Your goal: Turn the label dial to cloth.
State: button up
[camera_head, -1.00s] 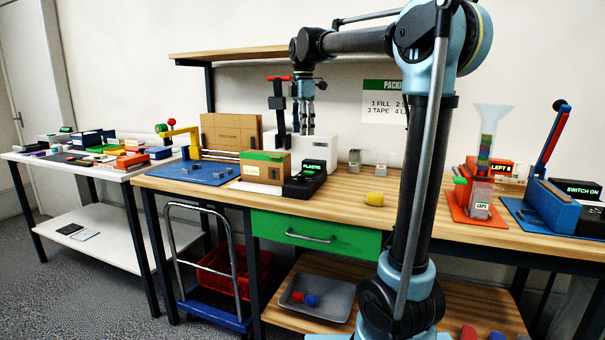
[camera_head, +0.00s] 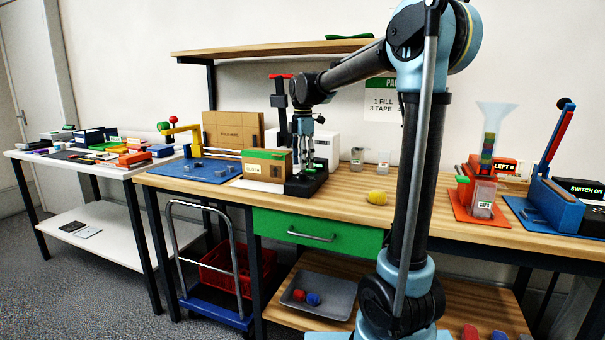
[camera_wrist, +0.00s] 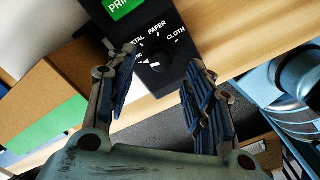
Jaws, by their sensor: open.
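The black label printer (camera_head: 303,186) stands on the wooden bench, right of the cardboard box. In the wrist view its round black dial (camera_wrist: 155,63) shows PAPER and CLOTH around it, with METAL and another word partly hidden. The white pointer mark appears to point left, away from CLOTH, toward the partly hidden word. My gripper (camera_head: 306,152) is over the printer, pointing down. In the wrist view my gripper (camera_wrist: 163,60) is open, its fingers on either side of the dial. I cannot tell whether they touch it. The printer's screen is mostly hidden in the head view.
The green-topped cardboard box (camera_head: 264,172) stands close left of the printer. A red-handled press (camera_head: 281,100) and a white box (camera_head: 325,146) stand behind. A yellow piece (camera_head: 377,197) lies to the right, with bare bench around it.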

aim_at(303, 174)
jog(key=shift+f, duration=2.15)
jog(key=c, duration=1.1)
